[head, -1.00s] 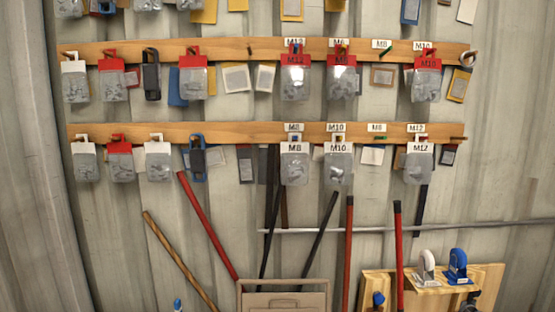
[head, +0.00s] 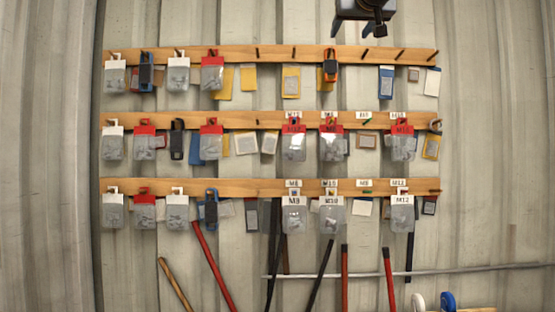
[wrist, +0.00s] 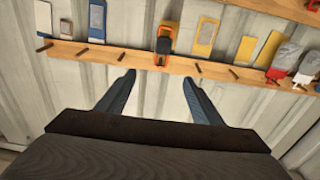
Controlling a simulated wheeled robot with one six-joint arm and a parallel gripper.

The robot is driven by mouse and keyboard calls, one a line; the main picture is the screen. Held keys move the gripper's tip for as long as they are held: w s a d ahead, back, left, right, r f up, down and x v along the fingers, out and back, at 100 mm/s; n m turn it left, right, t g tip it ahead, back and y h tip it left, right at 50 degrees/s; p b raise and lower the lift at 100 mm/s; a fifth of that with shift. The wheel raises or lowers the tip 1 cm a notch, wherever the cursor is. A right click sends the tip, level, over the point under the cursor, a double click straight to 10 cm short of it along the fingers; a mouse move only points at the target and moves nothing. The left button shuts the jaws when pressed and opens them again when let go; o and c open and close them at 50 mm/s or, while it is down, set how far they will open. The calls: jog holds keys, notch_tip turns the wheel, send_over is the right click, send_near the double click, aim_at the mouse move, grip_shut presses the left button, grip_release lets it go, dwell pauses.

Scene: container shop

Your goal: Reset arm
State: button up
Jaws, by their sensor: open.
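My gripper (head: 360,28) shows at the top right of the head view, in front of the wall above the top wooden rail (head: 225,54). In the wrist view my gripper (wrist: 158,82) has its two dark blue fingers spread apart, with nothing between them. Beyond the fingertips, the rail (wrist: 135,60) with bare pegs crosses the wrist view, and an orange and black item (wrist: 164,42) hangs from it. The gripper appears apart from the rail. Most of my arm is out of the head view.
Three pegged rails carry bags of hardware, such as a red-topped bag (head: 212,75) and a labelled M12 bag (head: 402,215). Several pegs at the top right are bare. Long-handled tools, including a red handle (head: 213,265), lean below. A horizontal pipe (head: 470,270) runs along the wall.

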jog(key=w+f+g+b, duration=0.1)
jog(key=w+f+g, duration=0.15)
jog(key=f, duration=0.95)
jog(key=w+f+g, duration=0.2)
jog(key=w+f, duration=0.1)
jog(key=f, duration=0.9)
notch_tip(320, 180, down, 23)
jog(key=s+g+b, duration=0.1)
jog(key=s+g, duration=0.2)
jog(key=g, duration=0.1)
jog(key=s+f+g+b, duration=0.1)
jog(key=s+f, duration=0.2)
jog(key=f, duration=0.5)
jog(key=s+f+g, duration=0.1)
jog(key=s+f, duration=0.3)
jog(key=f, duration=0.4)
jog(key=s+f+g+b, duration=0.2)
jog(key=s+f+g, duration=0.4)
jog(key=s+f, duration=1.8)
jog(key=shift+a, duration=0.3)
jog(key=shift+g, duration=0.25)
